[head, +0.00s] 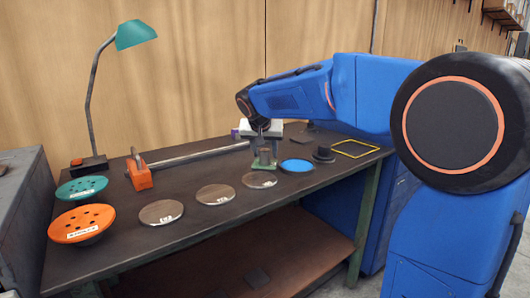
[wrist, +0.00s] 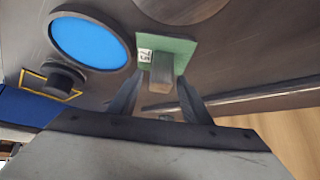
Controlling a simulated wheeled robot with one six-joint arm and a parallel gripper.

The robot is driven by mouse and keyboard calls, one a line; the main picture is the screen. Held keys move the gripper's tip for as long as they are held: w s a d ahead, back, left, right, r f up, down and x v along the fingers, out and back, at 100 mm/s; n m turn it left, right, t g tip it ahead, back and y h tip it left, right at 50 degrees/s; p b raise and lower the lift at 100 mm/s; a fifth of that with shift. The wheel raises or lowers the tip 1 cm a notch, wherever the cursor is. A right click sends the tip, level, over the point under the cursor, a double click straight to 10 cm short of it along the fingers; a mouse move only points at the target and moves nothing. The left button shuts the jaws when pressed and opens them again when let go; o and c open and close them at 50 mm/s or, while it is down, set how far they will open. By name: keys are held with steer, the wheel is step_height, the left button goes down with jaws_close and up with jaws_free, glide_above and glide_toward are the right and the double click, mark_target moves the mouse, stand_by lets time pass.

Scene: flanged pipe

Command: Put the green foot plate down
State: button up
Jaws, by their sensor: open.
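The green foot plate (wrist: 180,46) lies on the dark bench top, a flat square with a grey upright block (wrist: 162,72) on it and a small white label. In the head view the plate (head: 264,167) is below my gripper (head: 265,150), partly hidden by it. In the wrist view my gripper (wrist: 160,100) has its two fingers apart, one on each side of the grey block. A gap shows beside the block, and I cannot tell whether either finger touches it.
A blue disc (head: 297,166) and a black knob-like piece (head: 324,154) are right of the plate. Several grey labelled discs (head: 215,195) lie left along the front. A long pipe (head: 200,153) lies behind. A yellow square outline (head: 355,148) marks bare bench at the right.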

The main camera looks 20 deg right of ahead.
steer(key=v, duration=1.2)
